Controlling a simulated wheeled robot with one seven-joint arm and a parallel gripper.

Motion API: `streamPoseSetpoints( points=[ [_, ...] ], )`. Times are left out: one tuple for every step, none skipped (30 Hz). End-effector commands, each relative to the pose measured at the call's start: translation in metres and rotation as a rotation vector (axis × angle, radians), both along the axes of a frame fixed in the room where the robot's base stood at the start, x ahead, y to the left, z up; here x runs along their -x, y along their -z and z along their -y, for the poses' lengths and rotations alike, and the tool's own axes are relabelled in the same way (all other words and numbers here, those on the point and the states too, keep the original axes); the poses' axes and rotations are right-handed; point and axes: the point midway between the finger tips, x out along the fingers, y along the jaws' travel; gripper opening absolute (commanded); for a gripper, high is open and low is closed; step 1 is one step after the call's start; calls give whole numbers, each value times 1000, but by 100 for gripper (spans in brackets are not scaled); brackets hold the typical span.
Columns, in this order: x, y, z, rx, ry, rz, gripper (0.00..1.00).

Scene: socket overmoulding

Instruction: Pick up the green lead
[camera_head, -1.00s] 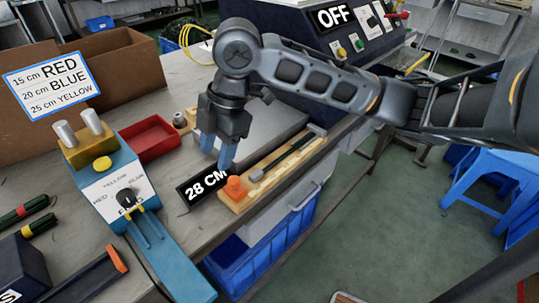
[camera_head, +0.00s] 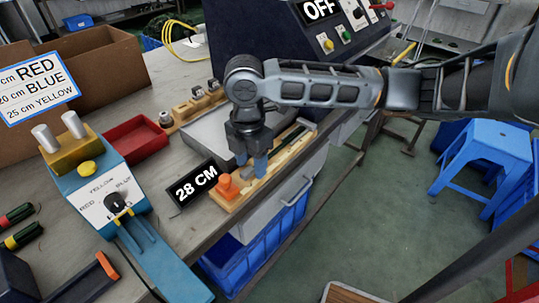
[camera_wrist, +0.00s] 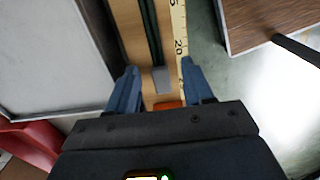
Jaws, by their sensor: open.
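A thin dark green lead (camera_wrist: 150,25) lies along the groove of the wooden measuring jig (camera_wrist: 128,18) in the wrist view. In the head view the lead (camera_head: 290,140) shows as a dark strip in the jig (camera_head: 225,207). My gripper (camera_head: 250,166) is open with blue fingers pointing down over the jig, near its orange end block (camera_head: 228,187). In the wrist view my gripper (camera_wrist: 160,76) has one finger on each side of the jig, with a grey clamp piece (camera_wrist: 161,80) between them. Nothing is held. I cannot tell the exact finger height.
A "28 CM" display (camera_head: 193,184) stands beside the jig. A grey plate (camera_head: 205,132), a red tray (camera_head: 137,141) and a blue selector machine (camera_head: 95,200) are to the left. A dark machine marked OFF (camera_head: 280,40) stands behind. The bench edge drops to blue crates (camera_head: 225,265).

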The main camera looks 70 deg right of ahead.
Motion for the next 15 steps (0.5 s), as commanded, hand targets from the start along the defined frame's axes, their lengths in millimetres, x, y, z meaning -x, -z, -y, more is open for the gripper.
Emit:
streamPoseSetpoints(
  points=[
    [0,2,0,0,0,-1,51],
    [0,3,0,0,0,0,51],
    [0,3,0,0,0,0,51],
    [0,4,0,0,0,0,51],
    [0,3,0,0,0,0,51],
    [0,3,0,0,0,0,51],
    [0,3,0,0,0,0,51],
    [0,3,0,0,0,0,51],
    [0,3,0,0,0,1,47],
    [0,3,0,0,0,1,44],
    [0,3,0,0,0,1,42],
    [0,3,0,0,0,1,38],
    [0,3,0,0,1,1,35],
    [0,3,0,0,1,1,32],
    [0,3,0,0,0,1,28]
  ],
)
